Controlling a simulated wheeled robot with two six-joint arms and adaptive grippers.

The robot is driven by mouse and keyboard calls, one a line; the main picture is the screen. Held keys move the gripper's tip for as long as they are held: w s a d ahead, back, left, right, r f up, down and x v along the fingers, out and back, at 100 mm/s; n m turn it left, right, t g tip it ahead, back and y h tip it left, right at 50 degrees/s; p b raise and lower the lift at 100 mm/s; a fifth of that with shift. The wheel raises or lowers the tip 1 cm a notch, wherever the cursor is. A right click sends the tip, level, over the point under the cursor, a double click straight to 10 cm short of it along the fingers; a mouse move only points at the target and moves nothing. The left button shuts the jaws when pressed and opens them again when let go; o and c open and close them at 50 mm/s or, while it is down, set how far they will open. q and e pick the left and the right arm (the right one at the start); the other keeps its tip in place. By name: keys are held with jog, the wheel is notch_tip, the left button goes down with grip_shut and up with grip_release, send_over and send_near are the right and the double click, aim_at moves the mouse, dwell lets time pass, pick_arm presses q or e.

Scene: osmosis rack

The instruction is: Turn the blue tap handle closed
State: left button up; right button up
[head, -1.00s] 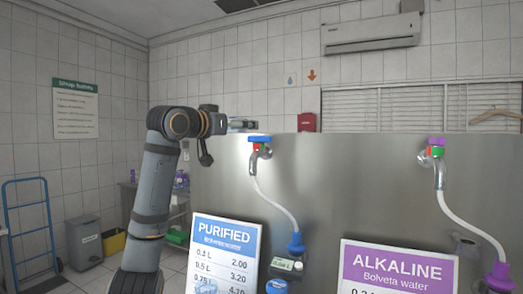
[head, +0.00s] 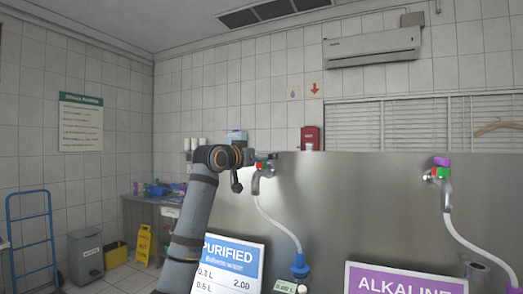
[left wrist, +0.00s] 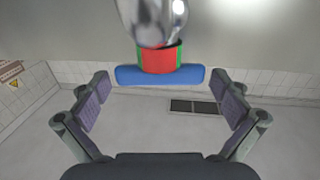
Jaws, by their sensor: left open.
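My left gripper (left wrist: 160,88) is open. Its fingertips stand on either side of the handle, with a gap at each end; no contact shows. In the head view my left arm reaches the purified-water tap (head: 256,184) at the steel panel's left upper edge. There the gripper and wrist hide most of the blue handle. My right gripper is not in view.
The steel panel (head: 360,210) rises right of my left arm. A second tap with a purple handle (head: 441,162) stands farther right. A white hose (head: 277,222) hangs from the purified tap. A purified sign (head: 230,265) and an alkaline sign (head: 400,281) stand lower in front.

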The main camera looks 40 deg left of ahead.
pick_arm(q)
jog(key=shift+w, duration=0.2)
jog(key=shift+c, duration=1.3)
jog(key=c, duration=0.8)
jog(key=shift+r+n+y+p, duration=0.1)
jog(key=shift+n+y+p, duration=0.3)
jog(key=shift+y, duration=0.2)
jog(key=shift+n+g+y, duration=0.3)
jog(key=shift+n+y, duration=0.1)
jog(key=shift+y, duration=0.2)
jog(key=o, duration=1.1)
jog(key=shift+c, duration=0.2)
